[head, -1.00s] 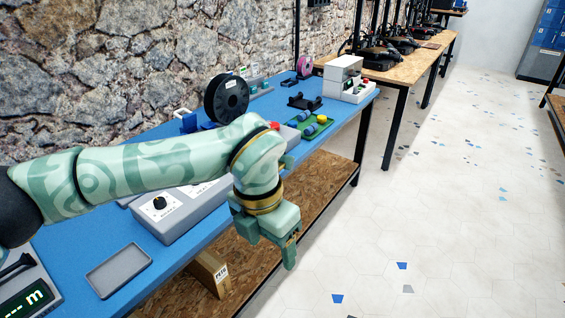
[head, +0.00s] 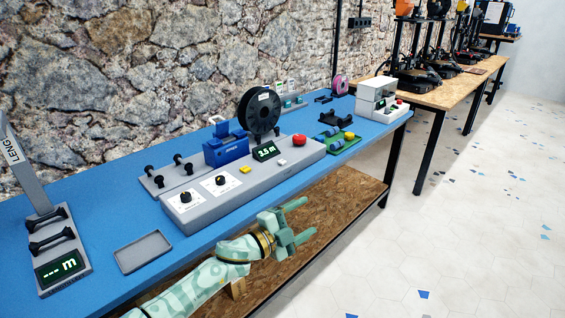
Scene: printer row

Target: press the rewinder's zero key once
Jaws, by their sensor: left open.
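The rewinder is a long grey console (head: 228,196) on the blue bench. It has two black knobs on white dials, a lit display (head: 266,151) that seems to read 2.5 m, and a red button (head: 299,140) at its right end. A small yellow key (head: 245,169) sits left of the display. Its label is too small to read, so I cannot tell whether it is the zero key. My left gripper (head: 300,221) is open and empty, in front of the bench's front edge and apart from the console. My right gripper is not in view.
A black spool (head: 259,112) and a blue device (head: 226,147) stand behind the console. An empty grey tray (head: 143,252) and a length gauge (head: 63,265) are at the left.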

